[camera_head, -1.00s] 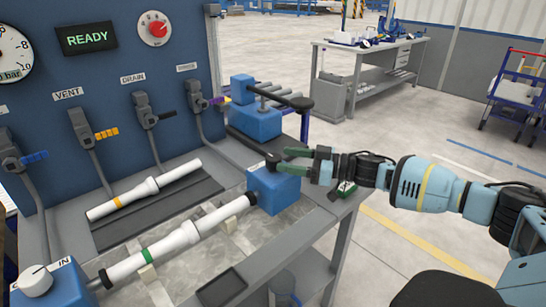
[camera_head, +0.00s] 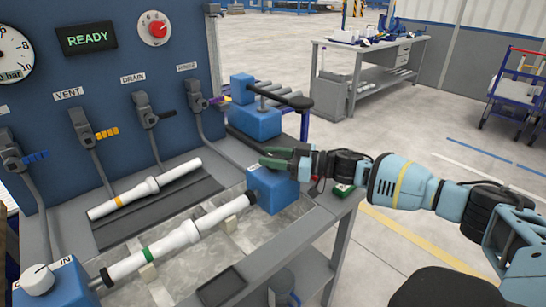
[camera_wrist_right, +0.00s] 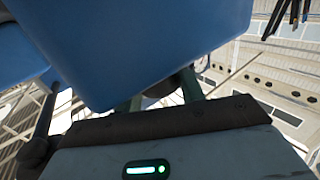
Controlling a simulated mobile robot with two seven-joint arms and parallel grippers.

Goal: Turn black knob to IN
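The right blue block (camera_head: 274,190) stands at the right end of the bench, with a small label on its top. The black knob on top is now hidden in the head view by my right gripper (camera_head: 270,158). The fingers lie level across the block's top, pointing left. In the right wrist view the fingers (camera_wrist_right: 162,95) are apart, with a dark rounded part (camera_wrist_right: 168,86), likely the knob, between them. Whether they touch it I cannot tell. The blue block (camera_wrist_right: 150,40) fills the top of that view. My left gripper is not in view.
A white pipe (camera_head: 180,238) with a green band runs between the right block and a left blue box (camera_head: 55,285) with a white knob (camera_head: 37,279) and an IN label. Another pipe (camera_head: 145,190) lies behind. A panel with valves (camera_head: 85,127) stands at the back.

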